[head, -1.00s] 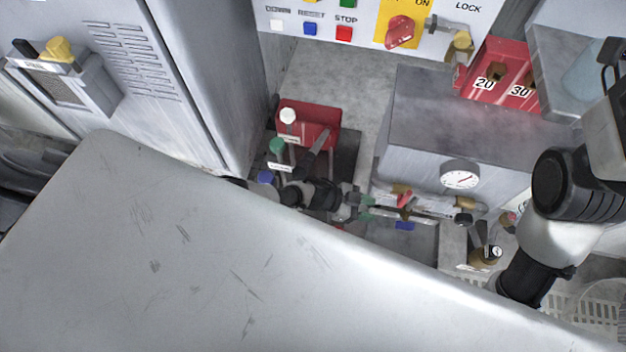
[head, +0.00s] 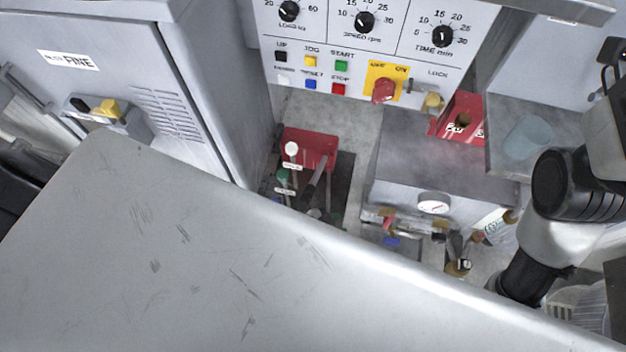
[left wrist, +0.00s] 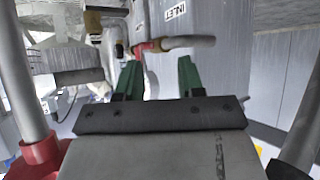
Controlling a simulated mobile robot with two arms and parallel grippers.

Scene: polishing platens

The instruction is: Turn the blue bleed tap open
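A small blue part (head: 391,241), which looks like the blue bleed tap, sits under the pipework on the front of the grey tank. A red-handled tap (head: 389,222) is just above it. My left gripper (head: 338,218) is mostly hidden behind the pale front surface, left of the taps. In the left wrist view its green fingers (left wrist: 157,78) stand apart with nothing between them. The red handle (left wrist: 150,46) and a pipe lie beyond the fingertips. I cannot make out the blue tap there. My right arm shows at the right; its gripper does not.
A pressure gauge (head: 433,203) is on the tank's front. A brass valve (head: 458,267) is at the right. The large pale surface (head: 170,240) blocks the lower view.

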